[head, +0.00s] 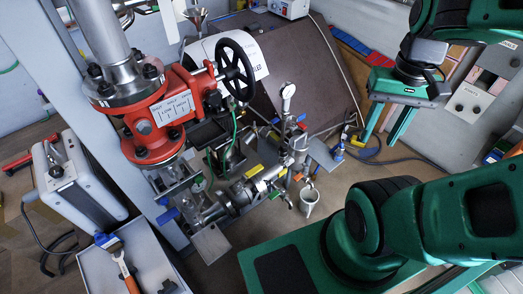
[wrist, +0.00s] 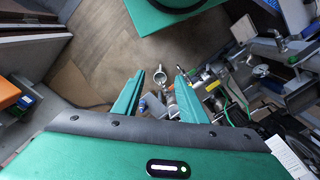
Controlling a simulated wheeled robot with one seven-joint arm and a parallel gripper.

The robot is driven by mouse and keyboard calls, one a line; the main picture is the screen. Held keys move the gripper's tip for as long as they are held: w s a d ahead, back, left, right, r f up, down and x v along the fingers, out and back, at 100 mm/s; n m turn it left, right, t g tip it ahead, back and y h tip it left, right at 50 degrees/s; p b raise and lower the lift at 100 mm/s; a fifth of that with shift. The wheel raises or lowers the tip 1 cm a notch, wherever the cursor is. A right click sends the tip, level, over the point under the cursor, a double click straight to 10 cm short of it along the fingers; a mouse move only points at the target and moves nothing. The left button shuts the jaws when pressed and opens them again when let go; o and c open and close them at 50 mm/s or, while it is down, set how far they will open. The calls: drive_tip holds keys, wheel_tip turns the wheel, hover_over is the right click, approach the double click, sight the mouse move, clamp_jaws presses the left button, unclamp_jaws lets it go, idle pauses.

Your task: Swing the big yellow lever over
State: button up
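A yellow lever handle (head: 254,171) sits on the metal pipework in the middle of the head view. In the wrist view a yellow piece on the same pipework (wrist: 212,86) shows right of my fingers, and I cannot tell for certain that it is the same lever. In the wrist view both fingers (wrist: 160,78) show apart.
A red valve body (head: 168,112) with a black handwheel (head: 237,68) stands left of the lever. A pressure gauge (head: 288,91) rises behind the pipework. A white case (head: 75,185) and a tray with a brush (head: 125,262) are at left.

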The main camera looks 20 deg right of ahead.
drive_tip(key=w+f+m, duration=0.2)
drive_tip(key=w+f, duration=0.4)
drive_tip(key=w, duration=0.5)
drive_tip(key=w+f+m, duration=0.1)
drive_tip(key=w+f, duration=0.6)
drive_tip(key=w, duration=0.4)
drive_tip(key=m+y, duration=0.3)
drive_tip(key=m, duration=0.2)
approach(258, 168)
drive_tip(key=shift+g, duration=0.4)
drive_tip(key=shift+w+x, duration=0.2)
drive_tip(key=shift+x, duration=1.9)
drive_tip(key=shift+w+x, duration=0.15)
drive_tip(key=shift+x, duration=1.95)
drive_tip(key=shift+f, duration=0.1)
